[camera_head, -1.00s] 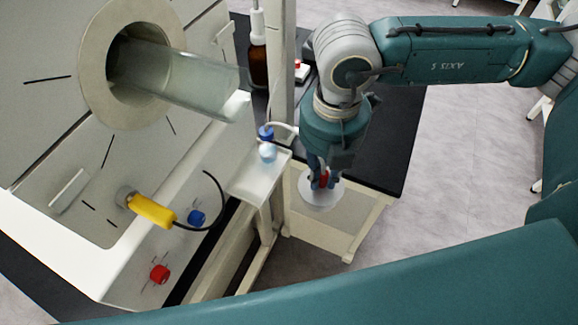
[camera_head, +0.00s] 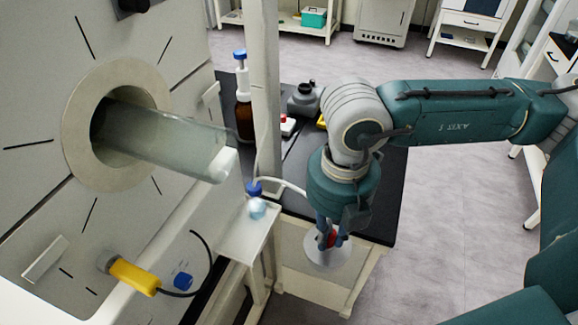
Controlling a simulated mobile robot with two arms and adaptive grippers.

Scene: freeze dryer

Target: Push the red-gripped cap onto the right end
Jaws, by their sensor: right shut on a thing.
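The cap is a pale round disc (camera_head: 327,254) with a red grip (camera_head: 331,239) on top. My right gripper (camera_head: 329,238) points down and is shut on the red grip. It holds the cap roughly level, to the right of the small white shelf. A clear glass tube (camera_head: 170,138) sticks out of a round collar (camera_head: 72,128) on the machine's front panel at the left. The tube's right end (camera_head: 222,160) is open to view, with no cap on it, and stands apart from the cap, up and to the left. My left gripper is not in view.
A pale upright post (camera_head: 266,90) stands between the tube and my right arm. A small shelf (camera_head: 245,240) holds a blue-topped flask (camera_head: 256,205). A brown bottle (camera_head: 243,110) stands behind.

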